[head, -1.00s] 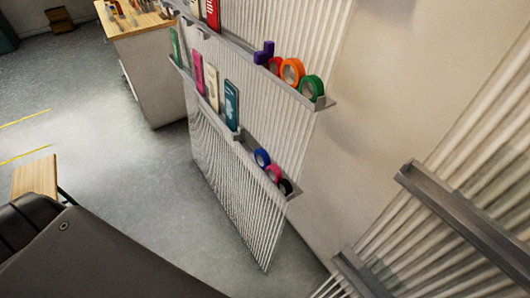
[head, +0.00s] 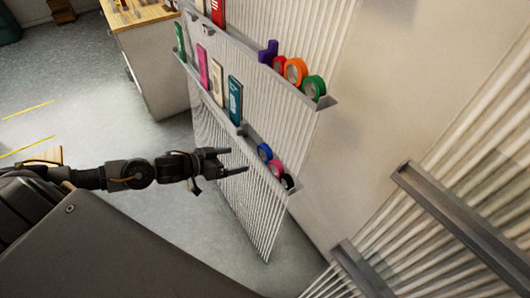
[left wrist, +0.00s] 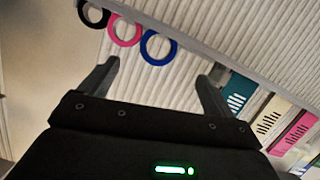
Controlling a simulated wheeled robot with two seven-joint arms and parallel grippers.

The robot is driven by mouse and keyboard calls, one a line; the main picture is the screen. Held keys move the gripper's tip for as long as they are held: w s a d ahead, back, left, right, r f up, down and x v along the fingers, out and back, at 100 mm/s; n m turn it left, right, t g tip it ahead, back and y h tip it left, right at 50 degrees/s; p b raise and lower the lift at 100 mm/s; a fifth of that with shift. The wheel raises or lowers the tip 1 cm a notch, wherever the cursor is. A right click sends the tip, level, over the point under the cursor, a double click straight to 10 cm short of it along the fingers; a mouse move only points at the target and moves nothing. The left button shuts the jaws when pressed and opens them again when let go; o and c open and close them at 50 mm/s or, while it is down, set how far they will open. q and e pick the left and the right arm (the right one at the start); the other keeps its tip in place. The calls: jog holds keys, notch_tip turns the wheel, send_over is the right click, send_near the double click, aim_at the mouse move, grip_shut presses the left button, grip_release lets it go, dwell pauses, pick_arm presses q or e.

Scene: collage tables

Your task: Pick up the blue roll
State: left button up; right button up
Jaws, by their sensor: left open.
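The blue roll (head: 265,152) stands on the lower shelf of the slatted wall rack, with a pink roll (head: 276,167) and a black roll (head: 288,182) beside it. In the left wrist view the blue roll (left wrist: 158,48) shows as a ring ahead of the fingers, between the pink roll (left wrist: 124,30) and a teal box (left wrist: 235,97). My left gripper (head: 236,161) is open and empty, a short way left of the blue roll and apart from it. In the left wrist view its two fingers (left wrist: 157,82) are spread wide. My right gripper is not in view.
The lower shelf (head: 213,101) also carries several upright boxes left of the rolls. The upper shelf (head: 240,50) holds purple, red, orange and green rolls. A second rack (head: 440,205) stands at the right. A wooden-topped cabinet (head: 150,60) is behind; the grey floor (head: 90,110) is open at left.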

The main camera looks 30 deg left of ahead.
aim_at(263, 154)
pick_arm(q)
jog(key=x, duration=0.2)
jog(key=p+x, duration=0.1)
jog(key=x, duration=0.3)
jog(key=shift+d+r+p, duration=0.2)
jog(key=shift+r+p, duration=0.15)
jog(key=shift+r, duration=0.05)
jog(key=p+x, duration=0.1)
jog(key=x, duration=0.3)
jog(key=shift+w+p, duration=0.2)
jog(key=shift+p, duration=0.2)
jog(key=shift+s+f, duration=0.15)
jog(key=shift+s, duration=0.05)
jog(key=shift+d, duration=0.15)
jog(key=c, duration=1.7)
